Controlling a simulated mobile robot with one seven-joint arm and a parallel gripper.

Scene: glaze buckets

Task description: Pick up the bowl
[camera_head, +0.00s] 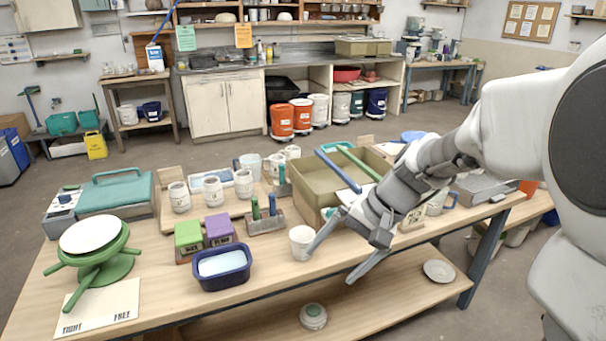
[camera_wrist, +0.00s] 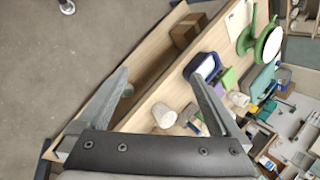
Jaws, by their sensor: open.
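A shallow, pale grey dish (camera_head: 438,271), the most bowl-like thing I see, rests upright on the lower shelf at the right in the head view. I cannot make it out in the wrist view. My gripper (camera_head: 331,266) is open and empty at the table's front edge, to the left of the dish and apart from it. In the wrist view its fingers (camera_wrist: 158,78) are spread wide. A white speckled cup (camera_head: 302,240) stands on the tabletop close to one finger; it also shows between the fingers in the wrist view (camera_wrist: 164,115).
A dark blue tub (camera_head: 222,280) with pale contents, a green banding wheel (camera_head: 100,265) and an olive bin (camera_head: 300,188) stand on the table (camera_head: 190,300). A round jar (camera_head: 313,317) sits on the lower shelf. The tabletop overhangs this shelf. The floor in front is clear.

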